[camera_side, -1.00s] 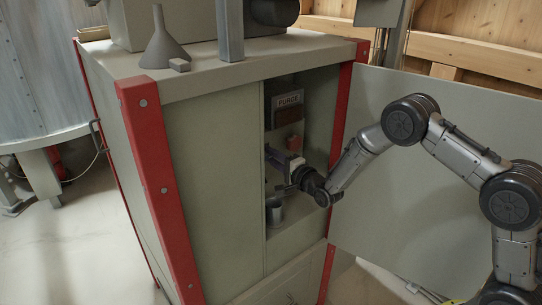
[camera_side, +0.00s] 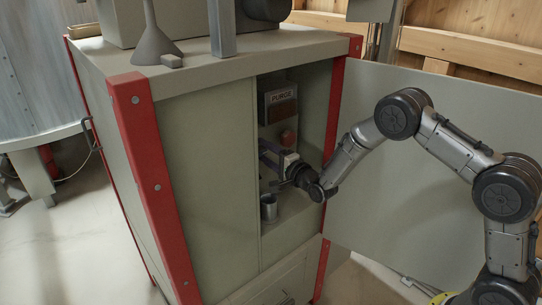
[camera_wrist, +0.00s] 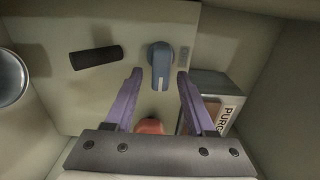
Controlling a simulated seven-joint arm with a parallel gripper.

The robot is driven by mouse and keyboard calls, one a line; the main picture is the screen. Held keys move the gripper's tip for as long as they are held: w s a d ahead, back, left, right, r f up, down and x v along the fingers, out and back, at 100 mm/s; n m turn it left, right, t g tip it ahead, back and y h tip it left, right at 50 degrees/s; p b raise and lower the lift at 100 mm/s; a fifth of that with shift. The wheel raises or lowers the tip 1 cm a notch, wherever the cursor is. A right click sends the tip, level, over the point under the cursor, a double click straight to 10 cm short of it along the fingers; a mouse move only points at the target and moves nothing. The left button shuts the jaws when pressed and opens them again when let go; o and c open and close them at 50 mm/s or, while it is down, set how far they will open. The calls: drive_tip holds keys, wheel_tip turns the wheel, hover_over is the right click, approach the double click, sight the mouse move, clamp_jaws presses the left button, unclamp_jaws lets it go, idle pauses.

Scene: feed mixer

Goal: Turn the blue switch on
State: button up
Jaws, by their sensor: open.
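The blue switch (camera_wrist: 161,65) is a blue-grey lever on a round base, mounted on the pale panel in the wrist view. Its lever points down in that picture, toward my gripper. My gripper (camera_wrist: 159,77) is open, with one purple finger on each side of the lever's lower end. Gaps show between the lever and both fingers. In the side view my gripper (camera_side: 276,161) reaches inside the open cabinet, and I cannot make out the switch there.
A black handle (camera_wrist: 96,57) sits left of the switch. A box labelled PURGE (camera_side: 284,98) and a red button (camera_side: 288,137) are on the cabinet's inside. A metal cup (camera_side: 268,207) stands below my gripper. The cabinet walls and open door (camera_side: 430,190) hem in my arm.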

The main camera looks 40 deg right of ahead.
drive_tip(key=s, duration=1.3)
drive_tip(key=shift+s, duration=0.4)
wheel_tip(320, 180, up, 22)
drive_tip(key=s+r+n+t, duration=0.1)
drive_tip(key=s+n+t, duration=0.1)
drive_tip(key=s+r+n+g, duration=0.25)
drive_tip(key=s+n, duration=0.25)
drive_tip(key=s, duration=0.4)
drive_tip(key=s+f+n+g, duration=0.5)
drive_tip(key=s+f+g, duration=0.1)
drive_tip(key=s, duration=0.4)
drive_tip(key=s+f+n+g, duration=0.6)
drive_tip(key=s+f, duration=0.3)
drive_tip(key=s, duration=0.2)
